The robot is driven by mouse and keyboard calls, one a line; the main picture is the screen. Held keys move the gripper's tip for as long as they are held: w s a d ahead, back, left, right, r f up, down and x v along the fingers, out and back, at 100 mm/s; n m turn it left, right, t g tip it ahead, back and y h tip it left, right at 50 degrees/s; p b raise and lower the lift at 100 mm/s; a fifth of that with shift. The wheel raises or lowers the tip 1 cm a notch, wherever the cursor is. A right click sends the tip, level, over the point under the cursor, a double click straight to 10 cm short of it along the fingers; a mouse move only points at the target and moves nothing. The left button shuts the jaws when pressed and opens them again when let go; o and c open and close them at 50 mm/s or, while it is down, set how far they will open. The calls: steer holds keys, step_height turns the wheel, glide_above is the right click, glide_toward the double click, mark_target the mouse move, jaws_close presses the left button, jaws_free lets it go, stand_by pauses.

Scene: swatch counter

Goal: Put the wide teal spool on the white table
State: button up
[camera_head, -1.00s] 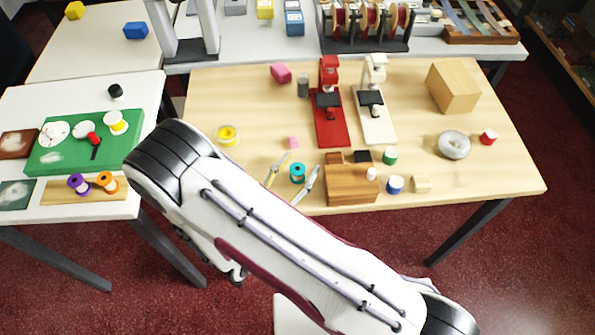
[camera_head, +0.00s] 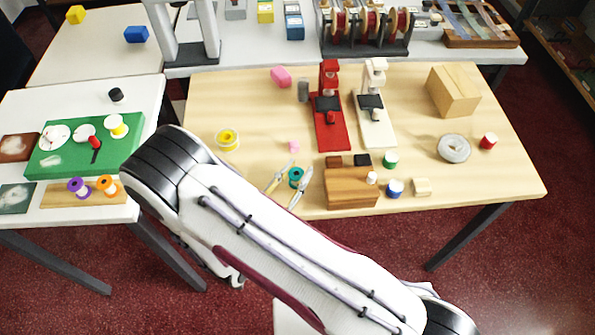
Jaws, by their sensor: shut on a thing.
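The teal spool (camera_head: 296,176) is near the front edge of the light wooden table, left of a brown wooden block. My gripper (camera_head: 290,182) has its two pale fingers closed on either side of the spool. The rest of the gripper is hidden behind my white arm. I cannot tell whether the spool still touches the tabletop. A white table (camera_head: 148,92) stands at the left, with a green mat (camera_head: 55,165) and a wooden board with a purple spool (camera_head: 77,187) and an orange spool (camera_head: 107,184).
The wooden table also holds a yellow spool (camera_head: 227,139), a brown block (camera_head: 350,190), green and blue spools, a red press (camera_head: 330,120) and a white press (camera_head: 376,120). The white table has bare strips around the mat; a black spool (camera_head: 116,94) stands behind it.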

steer(key=v, duration=1.7)
steer(key=shift+s, duration=0.15)
steer(key=shift+a+r, duration=0.1)
stand_by(0.5)
steer(key=w+d+r+n+t+y, duration=0.2)
steer(key=w+r+y, duration=0.15)
steer(key=w, duration=0.85)
steer(key=w+d+r+n+t+y, duration=0.1)
steer(key=w+d+r+n+y, duration=0.3)
steer(key=w, duration=0.7)
steer(key=w+d+r+y, duration=0.1)
steer(key=w+d+r, duration=0.1)
steer(key=d, duration=0.3)
steer(key=w+d+r+y, duration=0.1)
steer(key=w+d+r, duration=0.2)
steer(key=d+r, duration=0.2)
steer(key=w+d+r+n+y, duration=0.1)
steer(key=w+d+r, duration=0.2)
steer(key=d, duration=0.4)
steer(key=shift+d+r, duration=0.2)
steer(key=shift+r, duration=0.55)
steer(key=shift+w+r, duration=0.1)
steer(key=shift+r, duration=0.05)
